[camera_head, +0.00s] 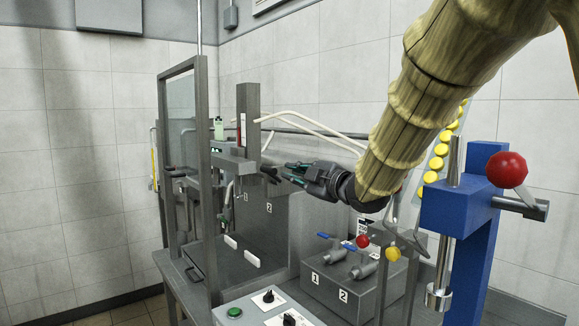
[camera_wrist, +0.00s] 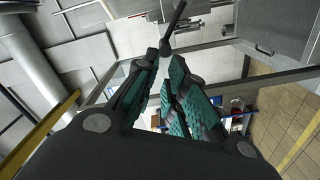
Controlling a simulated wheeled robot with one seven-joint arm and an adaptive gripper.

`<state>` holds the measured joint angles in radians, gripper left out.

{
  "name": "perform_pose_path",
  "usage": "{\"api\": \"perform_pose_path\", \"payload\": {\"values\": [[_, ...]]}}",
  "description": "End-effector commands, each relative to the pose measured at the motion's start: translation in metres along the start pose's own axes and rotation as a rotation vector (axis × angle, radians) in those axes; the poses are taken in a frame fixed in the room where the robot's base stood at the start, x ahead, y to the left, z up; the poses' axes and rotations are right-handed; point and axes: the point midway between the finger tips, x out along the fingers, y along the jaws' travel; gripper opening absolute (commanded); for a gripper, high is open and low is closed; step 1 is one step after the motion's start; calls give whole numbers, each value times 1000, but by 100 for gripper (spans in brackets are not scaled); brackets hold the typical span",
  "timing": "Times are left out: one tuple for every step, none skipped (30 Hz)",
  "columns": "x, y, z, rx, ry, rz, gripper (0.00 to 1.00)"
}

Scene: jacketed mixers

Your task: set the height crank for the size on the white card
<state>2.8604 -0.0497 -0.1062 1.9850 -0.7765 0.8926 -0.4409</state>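My gripper (camera_head: 286,172) reaches left across the bench at the upright grey column unit (camera_head: 247,120), which carries a red mark. Its teal-padded fingers are parted with a gap between them, as the wrist view (camera_wrist: 165,58) shows. A dark bar that looks like the crank handle (camera_head: 270,174) is just beyond the fingertips. In the wrist view the bar (camera_wrist: 173,24) has its near end at the mouth of the gap, and I cannot tell whether it touches a finger. A small white card with dark print (camera_head: 364,227) is partly hidden behind a red knob; its text is unreadable.
A framed clear panel (camera_head: 188,120) stands left of the column unit. A grey block with blue and red levers and two valves (camera_head: 345,278) is in front. A blue stand with a red ball handle (camera_head: 470,205) is at right. A switch panel (camera_head: 265,305) is nearest.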

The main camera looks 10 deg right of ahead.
Motion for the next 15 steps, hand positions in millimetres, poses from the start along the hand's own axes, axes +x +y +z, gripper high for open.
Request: {"api": "perform_pose_path", "payload": {"values": [[1, 8, -2, 46, -2, -8, 0], [2, 10, -1, 81, -6, -15, 0], [4, 12, -1, 132, -9, -24, 0], [5, 14, 0, 175, -13, -32, 0], [6, 16, 0, 220, -16, -39, 0], [8, 17, 0, 281, -22, -51, 0], [8, 19, 1, 327, -26, -60, 0], [9, 20, 1, 372, -31, -68, 0], [11, 22, 1, 432, -36, -77, 0], [11, 24, 1, 477, -41, -84, 0], [12, 26, 1, 520, -45, -92, 0], [13, 28, 1, 578, -52, -101, 0], [13, 30, 1, 623, -57, -107, 0], [14, 33, 1, 666, -61, -113, 0], [14, 36, 0, 722, -68, -121, 0]]}}
